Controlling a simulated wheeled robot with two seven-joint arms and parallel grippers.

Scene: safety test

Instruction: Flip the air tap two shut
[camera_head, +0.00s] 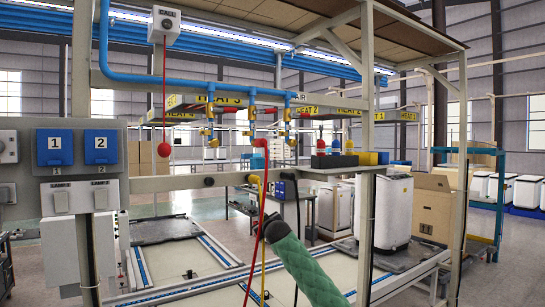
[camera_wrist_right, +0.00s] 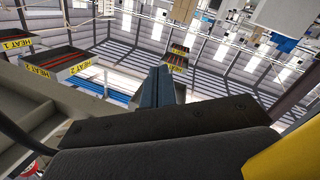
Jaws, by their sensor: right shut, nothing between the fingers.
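Several blue air drops with brass-yellow fittings hang from the blue overhead pipe in the head view: a left one (camera_head: 207,122), a middle one (camera_head: 251,118) and a right one (camera_head: 288,122). The AIR sign (camera_head: 303,96) is beside them, partly hidden. No tap number is readable, and the handle positions are too small to tell. My right gripper (camera_wrist_right: 165,75) shows in the right wrist view, shut and empty, pointing up toward the roof. No tap shows there, so its distance from them cannot be told. My left gripper is out of view.
Blue covers numbered 1 (camera_head: 54,147) and 2 (camera_head: 101,147) sit on a grey panel at left. A red pull ball (camera_head: 164,150) hangs nearby. A grey post (camera_head: 365,90) stands right.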

